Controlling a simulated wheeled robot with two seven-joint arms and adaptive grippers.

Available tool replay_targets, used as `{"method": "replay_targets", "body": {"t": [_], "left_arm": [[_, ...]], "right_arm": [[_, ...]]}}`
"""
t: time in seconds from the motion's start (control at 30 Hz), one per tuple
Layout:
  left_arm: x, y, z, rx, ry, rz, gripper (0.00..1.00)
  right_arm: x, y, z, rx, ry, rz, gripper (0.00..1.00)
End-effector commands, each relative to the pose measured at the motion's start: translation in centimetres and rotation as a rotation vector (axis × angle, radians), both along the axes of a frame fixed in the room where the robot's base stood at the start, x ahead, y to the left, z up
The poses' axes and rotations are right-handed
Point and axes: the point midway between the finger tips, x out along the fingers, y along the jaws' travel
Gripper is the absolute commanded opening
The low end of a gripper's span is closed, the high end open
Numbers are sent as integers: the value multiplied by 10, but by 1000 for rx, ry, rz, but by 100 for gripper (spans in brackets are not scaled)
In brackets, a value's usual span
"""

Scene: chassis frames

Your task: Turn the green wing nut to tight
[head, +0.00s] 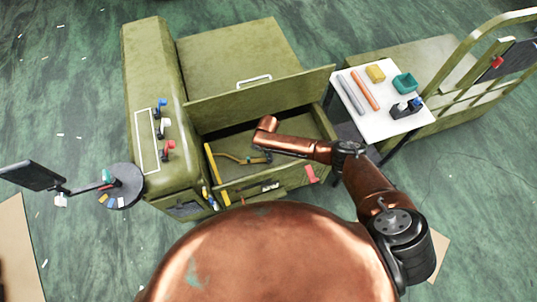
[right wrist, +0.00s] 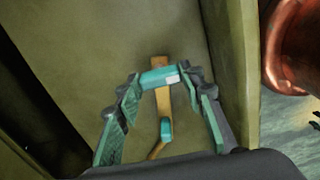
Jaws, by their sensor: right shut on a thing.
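In the right wrist view, a green bar-shaped wing nut (right wrist: 158,78) with a white patch sits across a yellow-brown strip (right wrist: 162,105). My right gripper (right wrist: 161,83) has its fingertips at the two ends of this bar and is shut on it. A smaller green piece (right wrist: 166,130) is on the strip nearer the gripper's palm. In the head view, my right arm reaches into the open olive chassis compartment (head: 226,142), and its link hides much of the gripper. I cannot tell how tight the nut is. My left gripper is not in view.
The compartment's walls stand close around my right gripper. Inside, a yellow bar (head: 211,163) stands at the left. Red, white and blue levers (head: 168,150) are on the left fender. A white side table (head: 375,125) holds loose parts. A round dark stand (head: 128,196) is at the left.

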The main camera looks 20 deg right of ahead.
Motion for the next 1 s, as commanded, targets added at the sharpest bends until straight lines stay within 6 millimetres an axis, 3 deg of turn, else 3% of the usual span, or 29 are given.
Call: {"method": "replay_targets", "body": {"t": [1.0], "left_arm": [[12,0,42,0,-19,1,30]], "right_arm": [[-1,1,1,0,2,-962,12]]}}
